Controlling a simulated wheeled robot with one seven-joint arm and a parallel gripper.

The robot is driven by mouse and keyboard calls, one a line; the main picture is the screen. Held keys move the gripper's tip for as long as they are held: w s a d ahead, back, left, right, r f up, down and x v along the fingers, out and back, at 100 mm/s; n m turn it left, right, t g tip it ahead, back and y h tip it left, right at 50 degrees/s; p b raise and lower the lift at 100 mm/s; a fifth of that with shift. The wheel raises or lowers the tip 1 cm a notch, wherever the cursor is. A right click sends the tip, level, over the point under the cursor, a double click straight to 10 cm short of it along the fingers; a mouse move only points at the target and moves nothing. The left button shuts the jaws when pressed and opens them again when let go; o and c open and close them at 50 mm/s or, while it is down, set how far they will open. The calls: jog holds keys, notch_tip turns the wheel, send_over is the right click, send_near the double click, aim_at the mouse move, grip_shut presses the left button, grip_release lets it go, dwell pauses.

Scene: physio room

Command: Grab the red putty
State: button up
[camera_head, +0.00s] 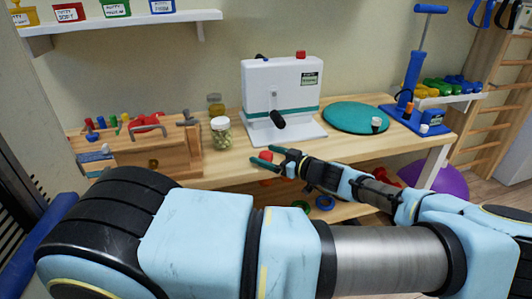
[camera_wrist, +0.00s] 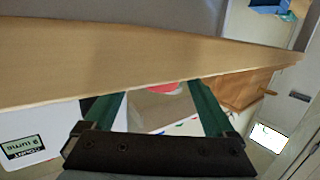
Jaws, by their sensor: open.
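A small red lump (camera_head: 266,156), which looks like the red putty, shows between my gripper's green fingertips near the table's front edge. My gripper (camera_head: 269,156) is open and points left. In the wrist view a red patch (camera_wrist: 163,88) shows between the two fingers of my gripper (camera_wrist: 155,91), beyond a pale wooden edge that partly hides it. I cannot tell whether the fingers touch it. A red pot with a putty label (camera_head: 70,13) stands on the wall shelf at the upper left.
The wooden table (camera_head: 215,168) holds a white machine (camera_head: 283,97), a glass jar (camera_head: 221,133), a wooden peg box (camera_head: 155,150) and a teal disc (camera_head: 356,117). Coloured rings (camera_head: 325,202) lie below the tabletop. A purple ball (camera_head: 446,182) is at the right.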

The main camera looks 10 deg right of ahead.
jog(key=shift+w+a+f, duration=0.1)
jog(key=shift+w+a, duration=0.1)
jog(key=shift+w, duration=0.05)
jog(key=shift+c, duration=0.2)
grip_shut()
dwell(0.4)
